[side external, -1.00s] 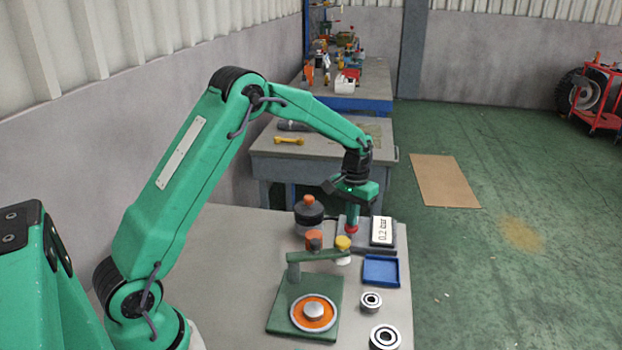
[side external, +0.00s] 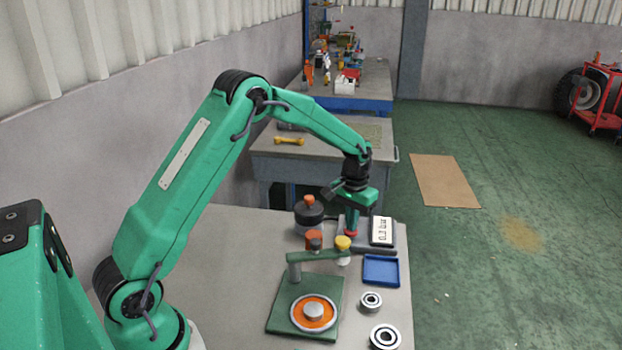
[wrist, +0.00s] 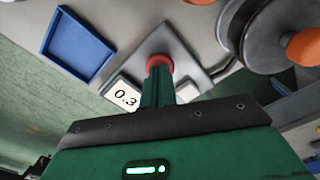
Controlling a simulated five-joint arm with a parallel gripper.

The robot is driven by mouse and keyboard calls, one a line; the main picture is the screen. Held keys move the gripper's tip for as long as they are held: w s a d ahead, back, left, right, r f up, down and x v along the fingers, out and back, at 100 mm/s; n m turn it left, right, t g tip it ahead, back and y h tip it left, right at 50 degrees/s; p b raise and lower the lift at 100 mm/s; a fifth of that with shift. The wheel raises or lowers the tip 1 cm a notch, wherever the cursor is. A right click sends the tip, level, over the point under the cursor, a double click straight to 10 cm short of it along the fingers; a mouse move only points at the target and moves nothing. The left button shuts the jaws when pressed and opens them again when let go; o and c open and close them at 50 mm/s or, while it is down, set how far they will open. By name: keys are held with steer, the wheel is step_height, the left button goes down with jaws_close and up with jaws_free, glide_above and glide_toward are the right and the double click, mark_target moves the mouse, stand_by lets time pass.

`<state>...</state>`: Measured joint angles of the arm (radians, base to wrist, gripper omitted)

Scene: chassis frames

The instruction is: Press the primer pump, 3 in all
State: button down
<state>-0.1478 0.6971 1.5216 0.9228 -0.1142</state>
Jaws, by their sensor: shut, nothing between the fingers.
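The primer pump shows as a red cap (side external: 351,234) on a grey base plate (side external: 366,247) at the back of the near bench. The red cap also shows in the wrist view (wrist: 159,61). My gripper (side external: 353,222) is shut and empty, pointing down with its fingertips on the cap. In the wrist view my fingers (wrist: 158,80) hide part of the cap. The display (side external: 382,230) beside it on the same base reads 0.3 bar; the wrist view shows 0.3 on it (wrist: 124,95).
A dark jar with an orange knob (side external: 309,214) stands left of the pump. A blue tray (side external: 381,270) and two bearings (side external: 371,301) lie on the right. A green fixture with an orange ring (side external: 301,322) stands in front, its arm carrying a yellow-topped part (side external: 343,243).

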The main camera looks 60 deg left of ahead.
steer(key=shift+r, duration=1.4)
steer(key=shift+r, duration=0.1)
step_height(320, 180, up, 5)
steer(key=shift+f, duration=0.1)
stand_by(0.6)
